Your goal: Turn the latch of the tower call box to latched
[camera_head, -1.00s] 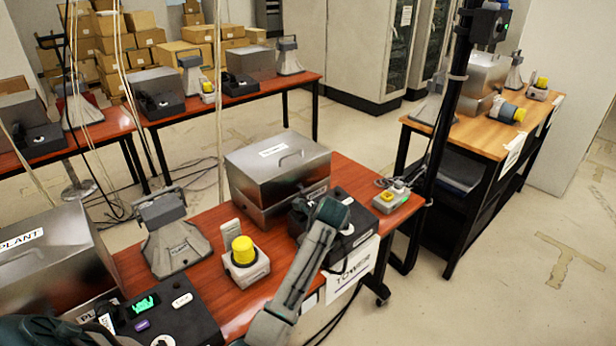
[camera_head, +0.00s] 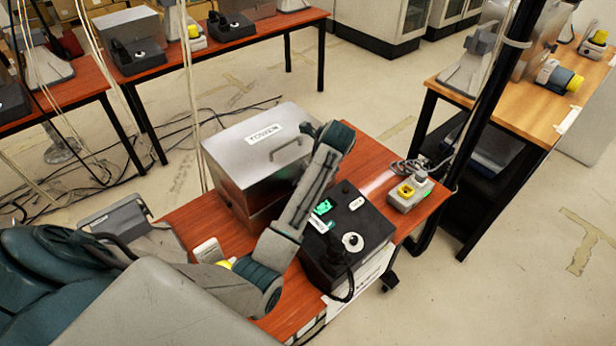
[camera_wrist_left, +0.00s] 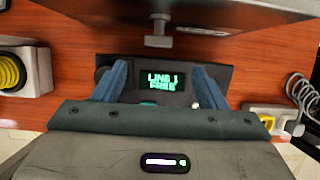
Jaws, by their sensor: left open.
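On the red-topped table, the tower station has a silver metal box (camera_head: 238,148), lid closed and a handle on top, and a black console (camera_head: 345,252) before it. My right gripper is not in view.
A yellow round button (camera_wrist_left: 10,72) on a pale base lies left of the console in the wrist view. A coiled grey cable (camera_wrist_left: 302,92) is at the right. A dark pole (camera_head: 492,100) stands beyond the table's right end. A wooden-topped table (camera_head: 505,95) is farther right.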

